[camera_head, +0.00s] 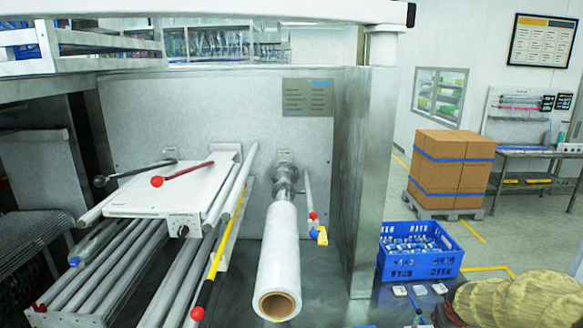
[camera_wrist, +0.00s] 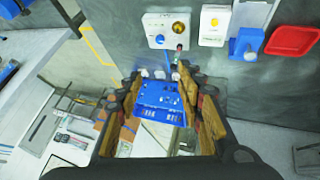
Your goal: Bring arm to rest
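My gripper (camera_wrist: 160,78) shows in the wrist view, with its two brown-and-dark fingers spread apart to the left and right. A blue crate-like thing (camera_wrist: 160,96) shows in the gap between the fingers, and I see no clear grip on it. How far it lies beyond the fingertips is hard to tell.
In the head view, a white roll (camera_head: 280,245) projects from a metal panel (camera_head: 230,105). A blue crate (camera_head: 420,262) of small items stands right of it, near stacked cartons (camera_head: 450,165). Wall boxes (camera_wrist: 168,30) and a red tray (camera_wrist: 291,41) show in the wrist view.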

